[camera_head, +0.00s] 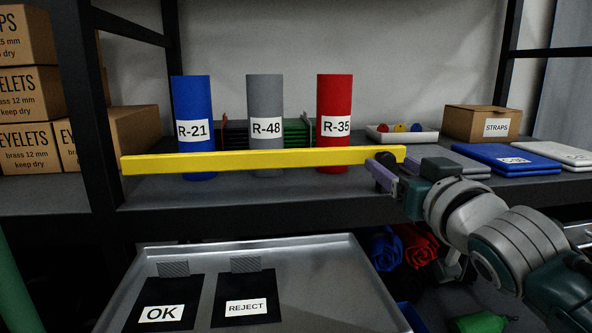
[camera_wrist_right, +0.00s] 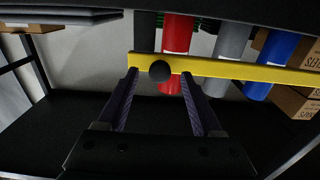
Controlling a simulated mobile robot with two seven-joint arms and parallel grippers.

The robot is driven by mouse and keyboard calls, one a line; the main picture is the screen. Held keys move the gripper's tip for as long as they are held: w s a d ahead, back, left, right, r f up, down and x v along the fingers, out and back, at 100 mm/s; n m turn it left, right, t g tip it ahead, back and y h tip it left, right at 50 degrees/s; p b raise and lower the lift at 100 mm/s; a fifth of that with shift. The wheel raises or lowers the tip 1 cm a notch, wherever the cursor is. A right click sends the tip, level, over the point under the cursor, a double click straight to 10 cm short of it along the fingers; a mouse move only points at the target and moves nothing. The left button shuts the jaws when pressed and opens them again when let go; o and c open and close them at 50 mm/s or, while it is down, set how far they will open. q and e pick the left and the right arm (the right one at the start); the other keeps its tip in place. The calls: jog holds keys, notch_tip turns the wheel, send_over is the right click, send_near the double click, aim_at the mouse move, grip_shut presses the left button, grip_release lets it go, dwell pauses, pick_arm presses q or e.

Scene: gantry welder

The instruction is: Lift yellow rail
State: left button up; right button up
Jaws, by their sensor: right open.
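The yellow rail (camera_head: 250,160) is a long bar across the front of the shelf, before the three rolls. It also shows in the right wrist view (camera_wrist_right: 235,70). A round black knob (camera_head: 386,157) sits near its right end, and it shows in the right wrist view (camera_wrist_right: 159,71) too. My right gripper (camera_head: 384,172) is at that end. In the right wrist view its open fingers (camera_wrist_right: 159,77) stand on either side of the knob, with a gap on each side. My left gripper is not in view.
Blue (camera_head: 193,110), grey (camera_head: 265,105) and red (camera_head: 334,100) rolls stand behind the rail. A black post (camera_head: 88,110) is by its left end. A metal tray (camera_head: 310,275) with OK and REJECT pouches lies below. A straps box (camera_head: 480,122) and blue folder (camera_head: 500,158) are at right.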

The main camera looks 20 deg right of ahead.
jog(key=shift+w+d, duration=0.15)
jog(key=shift+w, duration=0.35)
grip_shut()
dwell(1.2)
